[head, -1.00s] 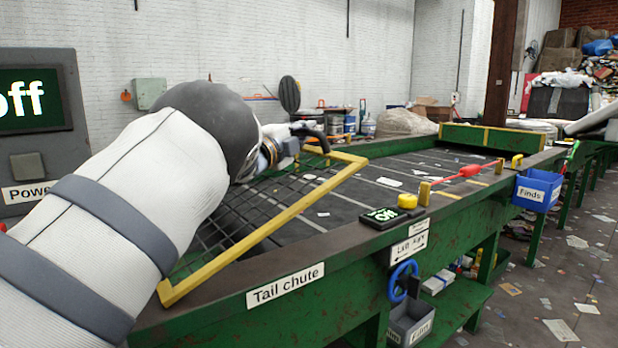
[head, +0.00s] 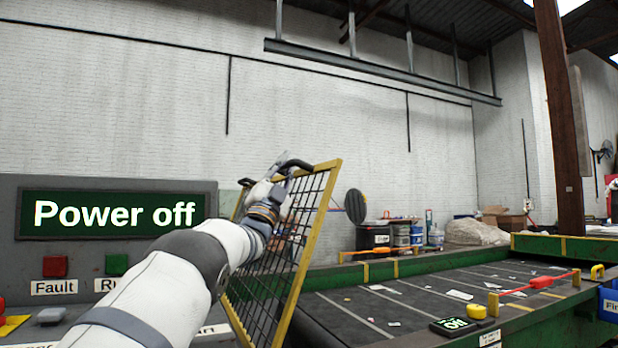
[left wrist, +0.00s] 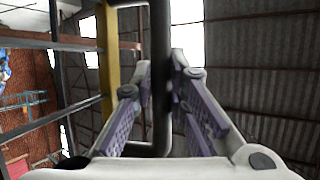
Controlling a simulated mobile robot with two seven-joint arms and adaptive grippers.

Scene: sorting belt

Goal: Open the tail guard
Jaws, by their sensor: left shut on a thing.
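The tail guard (head: 307,230) is a black mesh panel in a yellow frame. In the head view it stands steeply raised at the near left end of the belt (head: 400,300). My left gripper (head: 276,172) is at its top edge, shut on the dark guard handle (head: 296,163). In the left wrist view the handle (left wrist: 160,70) is a dark bar running between the two fingers (left wrist: 160,95), with part of the yellow frame (left wrist: 108,60) beside it. My arm hides part of the guard's left side. My right gripper is not in view.
A control panel (head: 200,192) at the left has a screen reading "Power off" (head: 113,214). On the belt's near edge are a small display reading "Off" (head: 453,325) and a red pull handle (head: 541,282). The belt carries scattered scraps. Open air lies above the guard.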

